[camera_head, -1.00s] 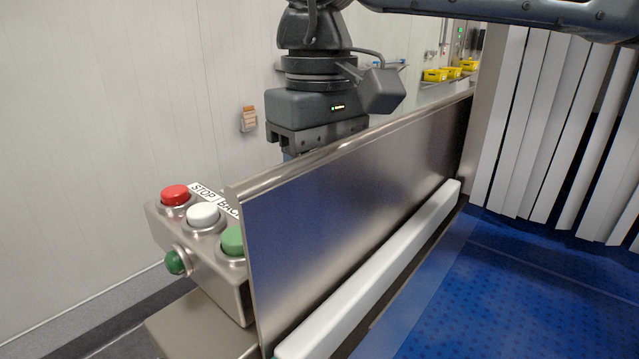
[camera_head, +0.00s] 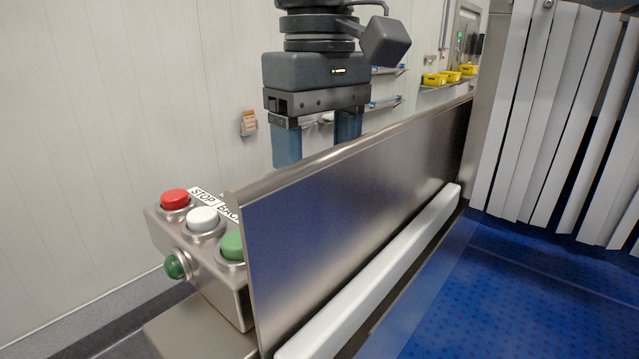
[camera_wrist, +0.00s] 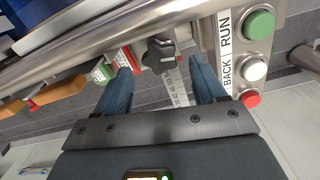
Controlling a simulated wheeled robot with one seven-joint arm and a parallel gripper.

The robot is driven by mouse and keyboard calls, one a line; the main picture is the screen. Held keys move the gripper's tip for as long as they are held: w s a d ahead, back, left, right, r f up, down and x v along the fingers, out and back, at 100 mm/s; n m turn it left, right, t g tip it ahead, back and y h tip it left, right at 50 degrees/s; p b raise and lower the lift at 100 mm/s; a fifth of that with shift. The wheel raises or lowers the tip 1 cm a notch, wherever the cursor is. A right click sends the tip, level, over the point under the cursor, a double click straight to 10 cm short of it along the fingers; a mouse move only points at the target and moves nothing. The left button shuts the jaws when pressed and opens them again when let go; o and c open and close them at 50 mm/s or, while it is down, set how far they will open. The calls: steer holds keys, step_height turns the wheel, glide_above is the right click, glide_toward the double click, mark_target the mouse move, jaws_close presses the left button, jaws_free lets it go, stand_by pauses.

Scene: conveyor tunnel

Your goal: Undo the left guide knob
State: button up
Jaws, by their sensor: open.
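The black guide knob (camera_wrist: 158,56) shows in the wrist view, mounted just below the metal rail, with a scale strip (camera_wrist: 176,85) beneath it. My gripper (camera_wrist: 160,68) is open and empty; its two blue fingers stand apart on either side of the knob's line, and I see no contact. In the head view my gripper (camera_head: 318,150) points down behind the steel side guide (camera_head: 350,200). The guide's top edge covers part of the fingertips. The knob is hidden behind the guide in that view.
A button box (camera_head: 225,270) with red, white and green buttons stands left of the guide; it is close to the right finger in the wrist view. Green (camera_wrist: 102,72) and red (camera_wrist: 124,60) tags and orange handles (camera_wrist: 58,92) lie left. The blue belt (camera_head: 520,300) runs right of the guide.

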steer(key=shift+r, duration=2.15)
